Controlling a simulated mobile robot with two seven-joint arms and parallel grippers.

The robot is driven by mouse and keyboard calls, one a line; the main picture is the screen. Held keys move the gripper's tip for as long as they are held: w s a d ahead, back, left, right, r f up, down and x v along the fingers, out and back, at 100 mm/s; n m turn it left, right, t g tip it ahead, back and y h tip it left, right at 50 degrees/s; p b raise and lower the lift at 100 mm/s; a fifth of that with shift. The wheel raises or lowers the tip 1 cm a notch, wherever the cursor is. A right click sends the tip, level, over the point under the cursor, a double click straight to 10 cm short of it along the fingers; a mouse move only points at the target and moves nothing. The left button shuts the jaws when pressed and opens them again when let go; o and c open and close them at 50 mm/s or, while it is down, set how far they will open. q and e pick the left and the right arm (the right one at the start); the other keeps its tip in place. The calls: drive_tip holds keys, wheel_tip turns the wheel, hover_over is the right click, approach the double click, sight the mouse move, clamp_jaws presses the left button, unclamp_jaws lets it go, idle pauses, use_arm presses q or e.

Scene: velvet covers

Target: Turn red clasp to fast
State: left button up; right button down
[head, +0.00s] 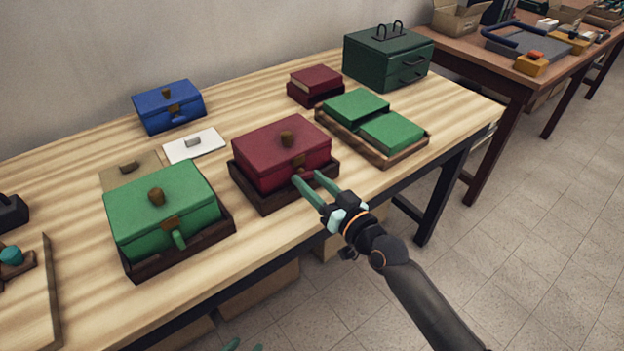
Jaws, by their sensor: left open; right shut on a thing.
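The red box (270,158) with a brown knob on its lid sits in a dark tray (272,202) near the table's front edge. The red clasp (299,161) is on its front face; its brown mount shows, but the turning piece is mostly hidden by my fingers. My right gripper (308,178) reaches in from the lower right and is shut on the red clasp, with its fingertips at the box front. The clasp's exact angle cannot be told. My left gripper (241,346) shows only as teal fingertips at the bottom edge, open and away from the box.
A green box (150,205) with a hanging green clasp stands left of the red box. A blue box (165,105) and white card (195,146) lie behind. Green blocks (392,131) in a wooden tray, a small red box (316,81) and a dark green chest (385,58) stand right.

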drive_tip(key=shift+m, duration=1.8)
drive_tip(key=shift+c, duration=1.4)
unclamp_jaws()
drive_tip(key=shift+s+p, duration=0.1)
drive_tip(key=shift+p, duration=0.2)
drive_tip(key=v, duration=1.2)
drive_tip(key=shift+d, duration=0.15)
drive_tip(key=shift+s, duration=0.15)
